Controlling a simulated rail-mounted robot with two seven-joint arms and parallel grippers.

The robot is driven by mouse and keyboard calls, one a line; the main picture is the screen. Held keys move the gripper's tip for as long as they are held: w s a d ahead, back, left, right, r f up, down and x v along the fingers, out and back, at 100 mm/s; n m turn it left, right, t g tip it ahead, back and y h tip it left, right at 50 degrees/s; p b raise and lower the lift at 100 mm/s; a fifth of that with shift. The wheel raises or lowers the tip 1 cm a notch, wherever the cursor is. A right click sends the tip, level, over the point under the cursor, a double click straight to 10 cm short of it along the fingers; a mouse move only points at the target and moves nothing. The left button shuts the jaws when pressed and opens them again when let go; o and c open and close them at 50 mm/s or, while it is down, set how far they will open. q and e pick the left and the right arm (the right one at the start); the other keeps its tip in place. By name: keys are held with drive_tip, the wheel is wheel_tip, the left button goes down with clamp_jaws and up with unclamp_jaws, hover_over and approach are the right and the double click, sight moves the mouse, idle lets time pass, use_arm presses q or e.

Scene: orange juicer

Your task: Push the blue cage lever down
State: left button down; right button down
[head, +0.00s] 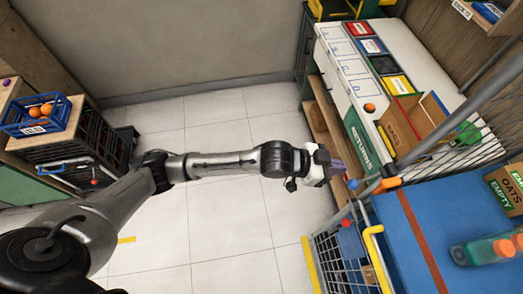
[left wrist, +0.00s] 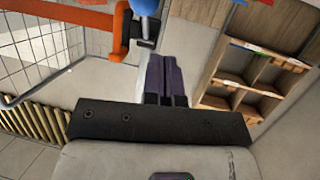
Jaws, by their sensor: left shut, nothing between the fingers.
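The blue knob of the cage lever (head: 352,184) is at the upper front corner of the wire cage, beside an orange part (head: 388,184). My left gripper (head: 338,170) is shut and empty, its purple fingers close to the knob's left. In the left wrist view, the blue knob (left wrist: 145,7) is cut off by the top edge, just beyond and slightly left of the shut fingertips (left wrist: 163,58). I cannot tell whether they touch. A dark bracket on the orange bar (left wrist: 60,20) sits beside the knob. My right gripper is not in view.
A wire cage (head: 345,260) with a red knob (head: 345,222) and a yellow handle (head: 376,262) stands below the lever. A returns counter (head: 410,50) is behind, a blue table (head: 395,220) to the right. Open tiled floor (head: 220,220) lies left.

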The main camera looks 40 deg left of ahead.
use_arm(q)
drive_tip(key=f+b+v, duration=0.1)
drive_tip(key=b+v, duration=0.2)
drive_tip(key=v, duration=1.6)
drive_tip(key=shift+s+a+f, duration=0.25)
drive_tip(key=shift+s, duration=0.25)
